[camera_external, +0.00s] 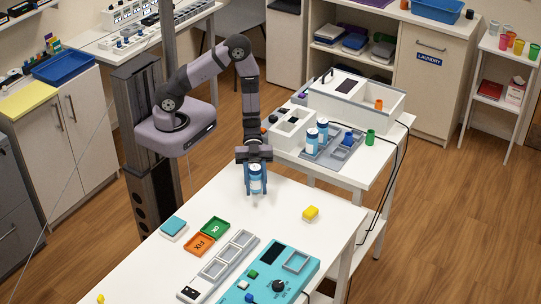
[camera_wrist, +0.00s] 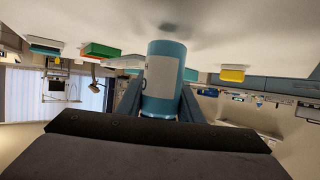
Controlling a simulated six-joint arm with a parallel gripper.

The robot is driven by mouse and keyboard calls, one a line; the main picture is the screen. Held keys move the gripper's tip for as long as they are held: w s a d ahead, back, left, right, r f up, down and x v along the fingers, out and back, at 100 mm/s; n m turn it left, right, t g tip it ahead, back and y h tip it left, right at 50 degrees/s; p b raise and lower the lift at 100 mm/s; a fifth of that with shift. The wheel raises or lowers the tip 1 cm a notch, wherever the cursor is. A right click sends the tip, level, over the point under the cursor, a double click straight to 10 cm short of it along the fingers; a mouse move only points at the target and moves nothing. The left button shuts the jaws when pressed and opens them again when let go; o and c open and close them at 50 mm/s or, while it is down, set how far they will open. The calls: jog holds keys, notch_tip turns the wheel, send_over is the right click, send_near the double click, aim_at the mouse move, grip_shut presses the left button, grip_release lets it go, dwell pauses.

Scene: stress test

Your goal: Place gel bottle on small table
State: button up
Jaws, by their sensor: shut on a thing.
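My gripper (camera_external: 256,186) is shut on a blue and white gel bottle (camera_external: 257,176), its jaws on either side of it. The bottle hangs upright at the far part of the white front table (camera_external: 290,198); I cannot tell whether its base touches the top. In the wrist view the bottle (camera_wrist: 164,85) shows as a blue cylinder with a pale label between the fingers (camera_wrist: 160,108). A small white side table (camera_external: 500,45) with cups stands at the far right. Two similar blue and white bottles (camera_external: 322,128) stand on the white table behind.
The back table carries a grey tray (camera_external: 325,158), a green cup (camera_external: 370,137) and a large white box (camera_external: 350,98).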

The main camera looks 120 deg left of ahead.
jog(key=shift+s+a, duration=0.35)
jog(key=shift+a, duration=0.1)
